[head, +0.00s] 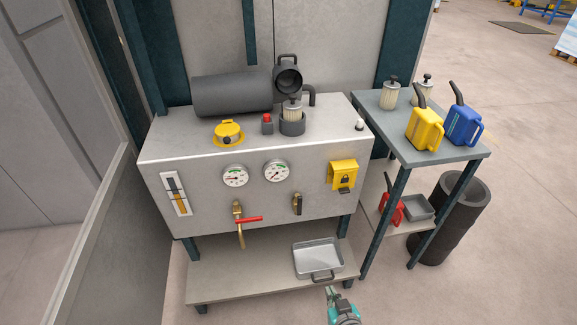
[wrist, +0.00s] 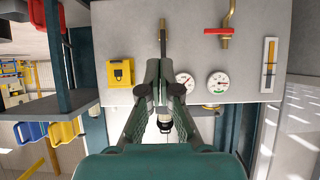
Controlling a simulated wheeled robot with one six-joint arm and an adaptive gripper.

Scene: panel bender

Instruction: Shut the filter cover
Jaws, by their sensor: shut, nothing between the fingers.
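The filter cover (head: 288,79) is a dark round lid with a handle on top. It stands tilted up behind the filter bowl (head: 292,125) on the machine's top, with its round inner side facing forward. A pale pleated filter (head: 292,111) with a black knob sits in the bowl, and the bowl is not covered. My gripper (head: 329,291) is low in front of the machine, near the tray on the lower shelf, well below and apart from the cover. In the wrist view my gripper (wrist: 160,62) is shut and empty, with the machine's front panel beyond it.
A dark cylinder (head: 232,94) lies left of the cover; a yellow cap (head: 228,132) and red button (head: 267,121) stand on the top. A yellow lock box (head: 343,174) and red-handled valve (head: 246,220) project in front. A side table (head: 455,152) with jugs stands right.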

